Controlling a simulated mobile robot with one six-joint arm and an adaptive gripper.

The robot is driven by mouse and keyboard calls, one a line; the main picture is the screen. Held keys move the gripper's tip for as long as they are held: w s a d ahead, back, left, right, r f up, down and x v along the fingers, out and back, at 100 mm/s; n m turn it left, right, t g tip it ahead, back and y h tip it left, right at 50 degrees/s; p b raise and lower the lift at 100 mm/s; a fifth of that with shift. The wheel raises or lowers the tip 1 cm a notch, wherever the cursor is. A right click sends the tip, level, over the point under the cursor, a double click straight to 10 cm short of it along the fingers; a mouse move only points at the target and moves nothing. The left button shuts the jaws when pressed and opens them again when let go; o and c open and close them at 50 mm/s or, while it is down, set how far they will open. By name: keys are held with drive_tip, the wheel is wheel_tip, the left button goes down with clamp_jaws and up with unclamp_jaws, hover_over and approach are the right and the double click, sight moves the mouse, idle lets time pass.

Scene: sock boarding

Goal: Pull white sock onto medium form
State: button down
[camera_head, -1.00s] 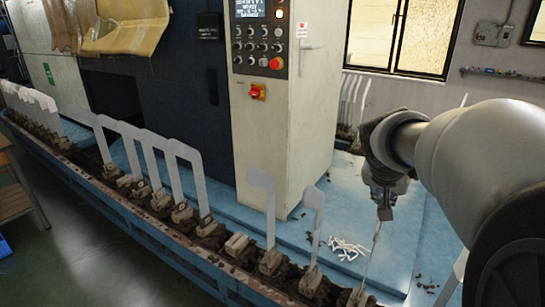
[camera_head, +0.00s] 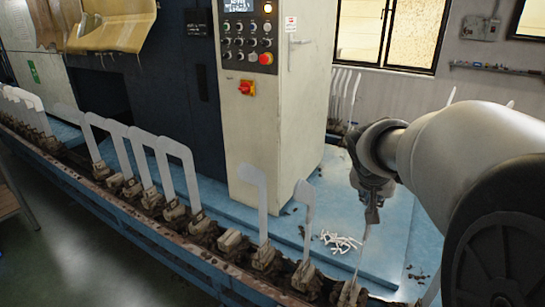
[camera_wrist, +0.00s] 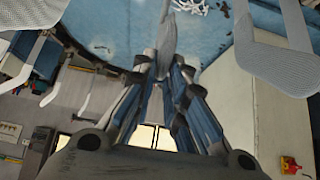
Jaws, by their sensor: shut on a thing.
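My gripper (camera_head: 372,212) is at the right end of the row of forms, at the top of a thin, edge-on form (camera_head: 360,248) that stands below it. In the wrist view, my gripper (camera_wrist: 166,66) is shut on a whitish-grey strip (camera_wrist: 165,38), which looks like the white sock over the form's upper part. The fingers hide much of it, so I cannot tell where sock ends and form begins. I cannot tell the form's size. White pieces (camera_head: 340,242) lie in a loose heap on the blue platform, and also show in the wrist view (camera_wrist: 190,5).
Flat grey forms, one (camera_head: 305,220) just left of my gripper and another (camera_head: 262,200) beyond it, stand upright on the rail. The control cabinet (camera_head: 268,110) rises behind. Free floor (camera_head: 60,245) lies at the lower left.

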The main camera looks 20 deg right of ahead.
drive_tip(key=shift+f, duration=0.75)
drive_tip(key=c, duration=1.5)
unclamp_jaws()
drive_tip(key=shift+c, duration=0.2)
drive_tip(key=v, duration=1.2)
